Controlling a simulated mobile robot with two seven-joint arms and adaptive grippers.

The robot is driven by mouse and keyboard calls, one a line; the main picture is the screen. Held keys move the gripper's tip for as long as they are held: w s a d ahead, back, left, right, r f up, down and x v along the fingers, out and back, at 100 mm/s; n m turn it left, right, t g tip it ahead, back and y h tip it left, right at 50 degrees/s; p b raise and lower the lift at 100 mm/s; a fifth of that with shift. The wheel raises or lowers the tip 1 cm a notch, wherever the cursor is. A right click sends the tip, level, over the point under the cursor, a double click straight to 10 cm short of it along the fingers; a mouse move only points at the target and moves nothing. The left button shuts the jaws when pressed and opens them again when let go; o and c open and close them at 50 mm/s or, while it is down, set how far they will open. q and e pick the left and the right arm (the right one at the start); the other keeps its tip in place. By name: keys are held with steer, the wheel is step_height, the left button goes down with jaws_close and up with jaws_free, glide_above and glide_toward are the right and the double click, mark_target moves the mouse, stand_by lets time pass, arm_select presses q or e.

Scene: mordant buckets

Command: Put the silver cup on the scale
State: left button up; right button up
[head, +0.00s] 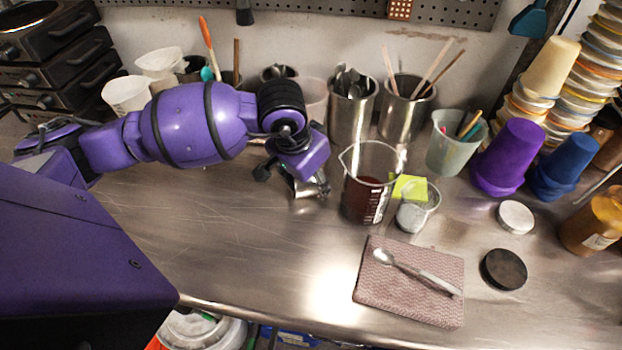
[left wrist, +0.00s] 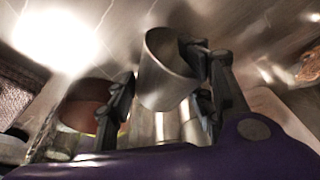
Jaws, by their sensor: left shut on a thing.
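The silver cup (head: 307,187) is a small metal cup below my left gripper (head: 300,180), partly hidden by it in the head view. In the left wrist view the cup (left wrist: 165,68) is tilted with its open mouth showing, and it sits between the two dark fingers of my left gripper (left wrist: 165,88), which are shut on it. I cannot make out a scale in either view. The gap between the cup and the steel counter is hard to judge. My right gripper is not in view.
A glass beaker (head: 366,203) of dark red liquid stands just right of the cup. Metal canisters (head: 350,112) stand behind. A folded cloth (head: 385,301) with a spoon (head: 428,276) lies in front. Purple and blue cups (head: 510,158) stand right. The front-left counter (head: 230,240) is clear.

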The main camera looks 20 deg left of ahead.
arm_select(q)
steer(key=shift+f, duration=0.3)
steer(key=o, duration=1.2)
steer(key=shift+r, duration=0.1)
